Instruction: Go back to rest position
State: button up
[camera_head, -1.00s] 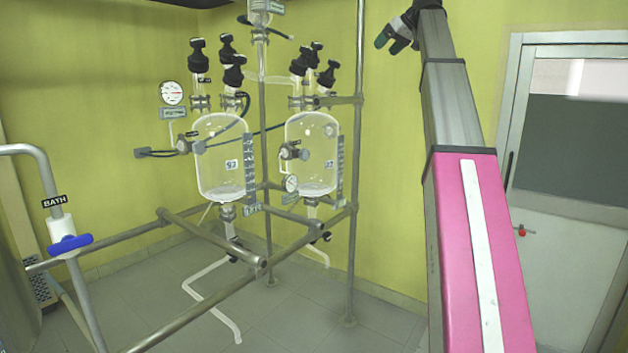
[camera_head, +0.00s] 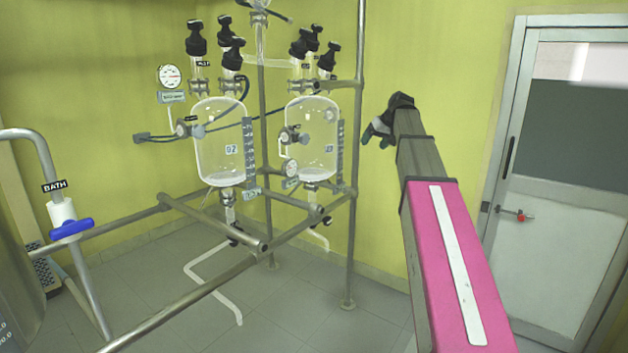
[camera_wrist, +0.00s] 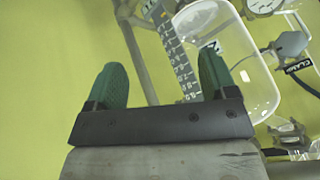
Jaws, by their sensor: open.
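My gripper (camera_head: 374,130) is at the end of my raised arm, right of the reactor frame and in front of the yellow wall in the head view. In the wrist view my gripper (camera_wrist: 164,82) has its two green fingers wide apart with nothing between them. Beyond the fingers, that view shows part of a glass vessel (camera_wrist: 258,85) and its graduated scale strip, seen at a tilt. I cannot tell the exact distance between the gripper and the glass.
Two glass reactors (camera_head: 219,150) (camera_head: 311,140) stand on a metal pipe frame (camera_head: 358,150). A pressure gauge (camera_head: 168,76) is on the left. A BATH pipe with a blue valve handle (camera_head: 72,228) is at far left. A door (camera_head: 560,170) with a red-tipped handle is at right.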

jog(key=s+a+f+m+g+h, duration=0.1)
jog(key=s+f, duration=0.3)
jog(key=f, duration=0.5)
jog(key=s+a+f, duration=0.1)
jog(key=s+f, duration=0.3)
jog(key=f, duration=0.5)
jog(key=s+a+f+m+g+h, duration=0.1)
jog(key=s+f, duration=0.3)
jog(key=f, duration=0.5)
jog(key=s+f+m+g+h, duration=0.1)
jog(key=s+f+g+h, duration=0.1)
jog(key=s+f, duration=1.8)
jog(key=shift+s+a+f+g+h, duration=0.3)
jog(key=shift+s+f, duration=0.1)
jog(key=shift+s, duration=0.15)
